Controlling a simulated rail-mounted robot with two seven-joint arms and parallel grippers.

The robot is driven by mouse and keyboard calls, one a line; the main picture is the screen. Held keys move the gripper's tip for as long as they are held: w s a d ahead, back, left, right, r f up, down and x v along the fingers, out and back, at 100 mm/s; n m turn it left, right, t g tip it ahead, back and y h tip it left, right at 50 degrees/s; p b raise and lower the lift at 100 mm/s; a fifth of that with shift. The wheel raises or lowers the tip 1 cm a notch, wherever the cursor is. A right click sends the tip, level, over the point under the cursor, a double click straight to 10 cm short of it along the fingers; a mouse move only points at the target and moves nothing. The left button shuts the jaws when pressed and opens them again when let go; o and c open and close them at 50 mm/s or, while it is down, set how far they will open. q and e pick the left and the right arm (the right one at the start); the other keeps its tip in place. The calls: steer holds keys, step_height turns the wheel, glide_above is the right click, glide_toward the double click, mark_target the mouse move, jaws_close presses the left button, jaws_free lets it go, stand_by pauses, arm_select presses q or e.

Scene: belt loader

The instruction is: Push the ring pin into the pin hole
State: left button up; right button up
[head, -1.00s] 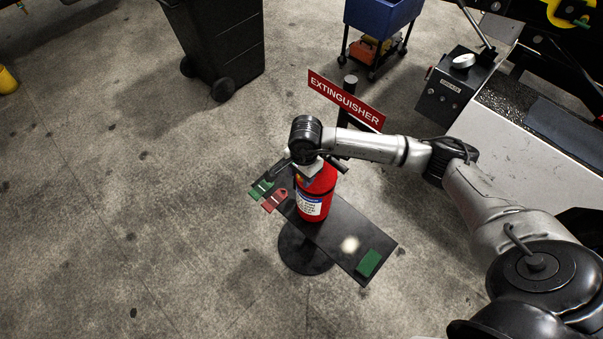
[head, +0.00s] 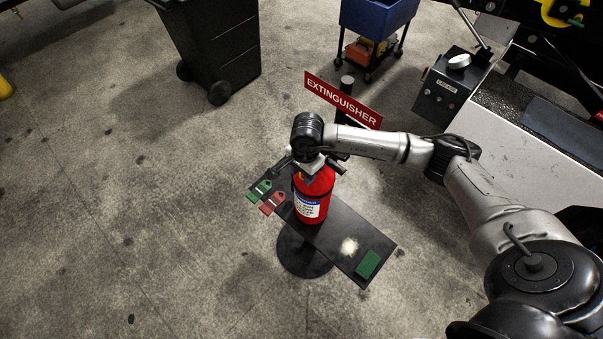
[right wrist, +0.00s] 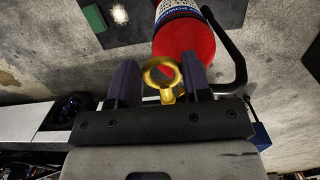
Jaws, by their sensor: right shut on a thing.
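The red fire extinguisher (head: 311,201) stands upright on the dark plate of a round-footed stand. My right gripper (head: 308,160) is at the extinguisher's top, and the wrist covers much of the head there. In the right wrist view the gold ring pin (right wrist: 162,72) is between the two dark fingers of the right gripper (right wrist: 160,84), which is shut on it. The red extinguisher body (right wrist: 185,40) shows just beyond the ring. The pin hole is hidden in both views, so I cannot tell how the pin sits to it. My left gripper is not in view.
Green and red tags (head: 272,202) lie on the stand plate's (head: 325,237) left end, and a green block (head: 368,264) on its right end. An EXTINGUISHER sign (head: 343,100) stands close behind. A black bin (head: 213,45) and blue cart (head: 378,15) are farther back.

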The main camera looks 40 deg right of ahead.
steer(key=shift+d, duration=0.65)
steer(key=shift+w+d+b, duration=0.1)
steer(key=shift+d+b, duration=0.45)
steer(key=shift+d, duration=0.1)
steer(key=shift+d, duration=0.1)
steer(key=o, duration=1)
steer(key=shift+d, duration=0.15)
steer(key=shift+o, duration=1)
